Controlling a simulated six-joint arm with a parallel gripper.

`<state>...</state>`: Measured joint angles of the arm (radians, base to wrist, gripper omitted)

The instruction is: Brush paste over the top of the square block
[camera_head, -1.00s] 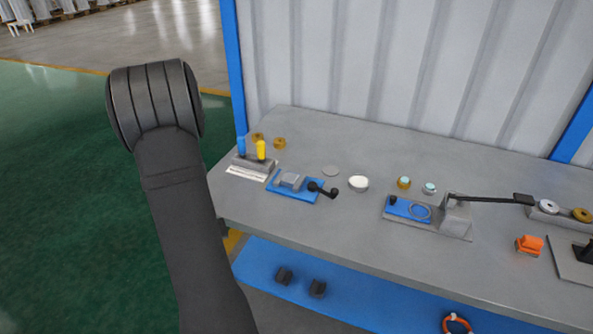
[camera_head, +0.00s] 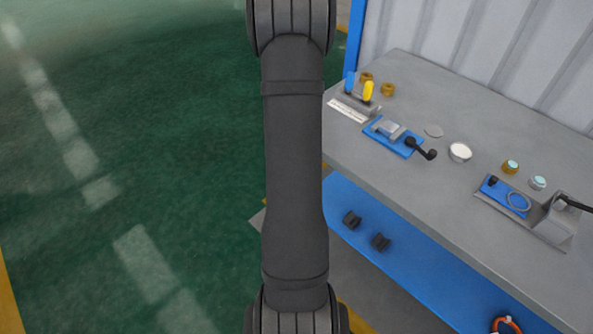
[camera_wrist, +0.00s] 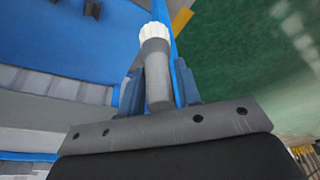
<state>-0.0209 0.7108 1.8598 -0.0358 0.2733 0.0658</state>
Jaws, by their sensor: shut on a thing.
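My gripper (camera_wrist: 158,88) is shut on a grey-handled brush (camera_wrist: 156,62) with a white ribbed tip, seen in the wrist view; the tip points away from the palm. In the head view the gripper and brush are out of sight. The grey square block (camera_head: 388,128) sits in a blue vise (camera_head: 408,149) with a black crank handle, toward the bench's left end. A round dish with pale contents (camera_head: 460,152), perhaps the paste, stands right of the vise. The brush is apart from both.
A rack (camera_head: 352,106) with blue and yellow tools stands at the bench's left end, near two brass rings. A flat grey disc (camera_head: 434,131) lies behind the vise. A lever fixture (camera_head: 525,212) is at right. A blue shelf (camera_head: 400,240) runs below the bench (camera_head: 440,195).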

